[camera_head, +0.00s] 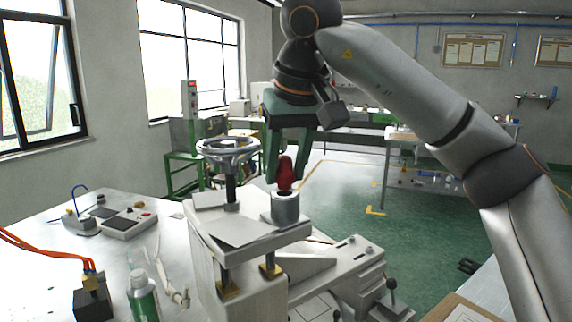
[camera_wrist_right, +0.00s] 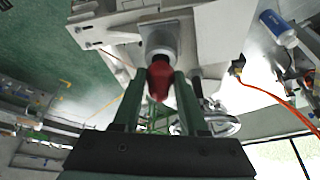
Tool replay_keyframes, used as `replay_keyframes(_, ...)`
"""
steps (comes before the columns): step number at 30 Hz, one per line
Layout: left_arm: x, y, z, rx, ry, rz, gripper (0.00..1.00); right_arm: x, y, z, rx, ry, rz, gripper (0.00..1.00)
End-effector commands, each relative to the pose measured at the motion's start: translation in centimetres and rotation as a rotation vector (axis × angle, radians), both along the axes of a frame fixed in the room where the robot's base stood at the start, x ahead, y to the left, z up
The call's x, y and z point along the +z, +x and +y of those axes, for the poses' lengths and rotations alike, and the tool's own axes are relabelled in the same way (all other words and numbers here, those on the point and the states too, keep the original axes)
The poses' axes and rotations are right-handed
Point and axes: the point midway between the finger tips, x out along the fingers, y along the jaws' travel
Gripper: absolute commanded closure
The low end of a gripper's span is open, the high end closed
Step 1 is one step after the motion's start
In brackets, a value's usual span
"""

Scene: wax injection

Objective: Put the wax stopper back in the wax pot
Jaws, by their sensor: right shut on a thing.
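The wax stopper (camera_head: 285,174) is red and sits between the fingers of my right gripper (camera_head: 285,180), which is shut on it. It hangs upright just above the wax pot (camera_head: 286,208), a grey metal cylinder on top of the injection machine (camera_head: 240,240). In the right wrist view the red stopper (camera_wrist_right: 160,82) is between the two green fingers, in front of the pot (camera_wrist_right: 160,42). The stopper's lower end is close to the pot's dark opening; I cannot tell whether it touches the rim. My left gripper is not in view.
A handwheel (camera_head: 228,150) on a dark screw stands left of the pot. The table (camera_head: 50,260) at left holds a green-labelled bottle (camera_head: 142,296), a small scale-like device (camera_head: 125,222) and a black block with orange hoses (camera_head: 93,300). Open floor lies behind the machine.

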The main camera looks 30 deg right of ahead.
Motion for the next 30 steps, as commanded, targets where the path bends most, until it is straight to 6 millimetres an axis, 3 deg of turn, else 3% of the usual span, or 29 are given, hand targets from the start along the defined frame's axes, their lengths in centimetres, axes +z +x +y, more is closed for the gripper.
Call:
replay_keyframes(19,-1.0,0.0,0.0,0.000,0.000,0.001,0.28,-1.8,0.0,0.0,-0.001,0.000,0.000,1.00)
replay_keyframes(20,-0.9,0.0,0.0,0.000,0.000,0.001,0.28,-1.7,0.0,0.0,-0.001,0.000,0.000,0.55)
replay_keyframes(28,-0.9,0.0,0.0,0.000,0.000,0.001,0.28,-1.8,0.0,-0.1,-0.002,-0.002,0.004,0.24)
replay_keyframes(30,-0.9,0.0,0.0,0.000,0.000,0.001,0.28,-1.8,0.0,-0.1,-0.002,-0.002,0.004,0.23)
